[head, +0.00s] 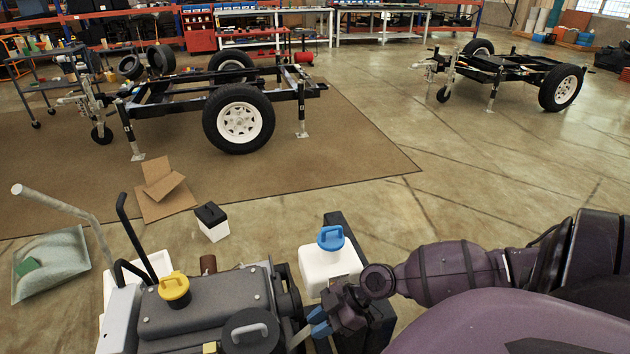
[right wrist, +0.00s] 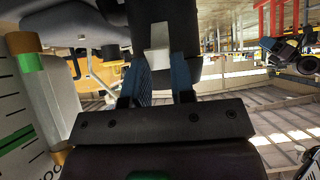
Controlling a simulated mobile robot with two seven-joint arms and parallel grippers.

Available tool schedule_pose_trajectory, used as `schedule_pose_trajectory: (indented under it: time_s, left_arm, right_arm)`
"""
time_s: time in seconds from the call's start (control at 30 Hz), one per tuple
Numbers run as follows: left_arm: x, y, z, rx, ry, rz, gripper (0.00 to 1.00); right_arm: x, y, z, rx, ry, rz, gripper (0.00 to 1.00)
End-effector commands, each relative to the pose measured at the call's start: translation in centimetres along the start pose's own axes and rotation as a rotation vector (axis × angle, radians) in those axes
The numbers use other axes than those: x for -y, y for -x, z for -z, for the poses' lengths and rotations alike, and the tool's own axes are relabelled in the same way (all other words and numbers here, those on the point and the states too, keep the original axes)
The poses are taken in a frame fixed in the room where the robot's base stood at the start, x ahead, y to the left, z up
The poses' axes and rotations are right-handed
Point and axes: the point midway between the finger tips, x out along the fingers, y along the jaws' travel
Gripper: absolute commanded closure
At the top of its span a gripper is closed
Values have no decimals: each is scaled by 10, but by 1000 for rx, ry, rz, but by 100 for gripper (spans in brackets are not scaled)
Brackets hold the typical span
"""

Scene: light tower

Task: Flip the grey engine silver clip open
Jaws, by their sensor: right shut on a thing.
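The grey engine (head: 205,302) stands at the bottom of the head view, with a yellow cap and a round black cap on top. My right gripper (head: 319,325), with blue fingertips, is at the engine's right side. It is shut on the silver clip (head: 299,339), a pale metal strip partly hidden by the fingers. In the right wrist view, the clip (right wrist: 158,42) shows as a light flat piece between the two blue fingers (right wrist: 160,82). My left gripper is not in view.
A white tank with a blue cap (head: 331,262) stands close behind my right gripper. Bent handles (head: 75,210) rise at the engine's left. A black-lidded white box (head: 212,222) and cardboard (head: 165,190) lie on the floor. Wheeled trailer frames (head: 200,100) stand farther back, with open floor between.

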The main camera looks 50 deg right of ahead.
Motion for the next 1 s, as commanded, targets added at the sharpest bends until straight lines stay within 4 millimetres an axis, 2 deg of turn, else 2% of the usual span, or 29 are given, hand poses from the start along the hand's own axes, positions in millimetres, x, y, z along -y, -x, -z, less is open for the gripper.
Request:
schedule_pose_trajectory:
  time_s: [0.2, 0.23, 0.4, 0.77, 1.0]
  left_arm:
    - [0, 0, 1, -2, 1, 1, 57]
    - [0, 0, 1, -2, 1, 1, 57]
    - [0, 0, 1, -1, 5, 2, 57]
    - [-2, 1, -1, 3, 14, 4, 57]
    - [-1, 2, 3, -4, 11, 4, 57]
  right_arm:
    - [-2, 1, 2, -2, 2, -4, 100]
    - [-2, 1, 2, -1, 2, -4, 74]
    - [-1, 0, 1, 0, 2, -2, 51]
    - [0, 5, 0, 2, 0, -1, 51]
    - [0, 40, 0, 2, 1, -3, 51]
